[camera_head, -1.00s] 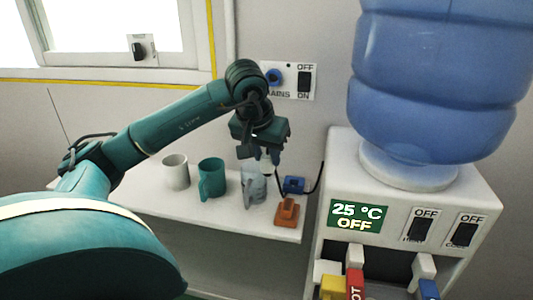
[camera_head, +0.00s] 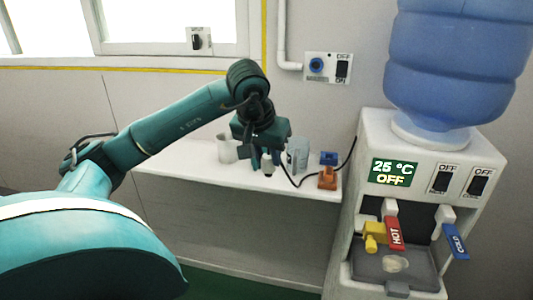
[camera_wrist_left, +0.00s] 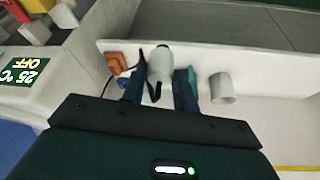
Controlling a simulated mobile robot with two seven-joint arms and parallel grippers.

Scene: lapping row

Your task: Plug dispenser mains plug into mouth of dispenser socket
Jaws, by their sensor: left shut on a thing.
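My left gripper (camera_head: 268,168) points down over the shelf, shut on a small pale plug (camera_head: 268,160). A black cable sags from the dispenser side to the gripper. In the left wrist view a pale piece (camera_wrist_left: 160,62) sits between the fingers with a dark cable loop below it; it looks like the plug, though its prongs cannot be made out. The wall socket panel (camera_head: 328,68) has a round blue socket mouth (camera_head: 316,65) and an OFF/ON switch. It is up and right of the gripper, apart from the plug, its mouth empty. My right gripper is not in view.
On the shelf (camera_head: 205,172) stand a white mug (camera_head: 227,148), a teal mug (camera_wrist_left: 191,80) mostly hidden by my gripper, a clear jug (camera_head: 298,153), and blue (camera_head: 329,158) and orange (camera_head: 327,178) blocks. The water dispenser (camera_head: 372,150) stands right. A pipe (camera_head: 282,35) runs beside the panel.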

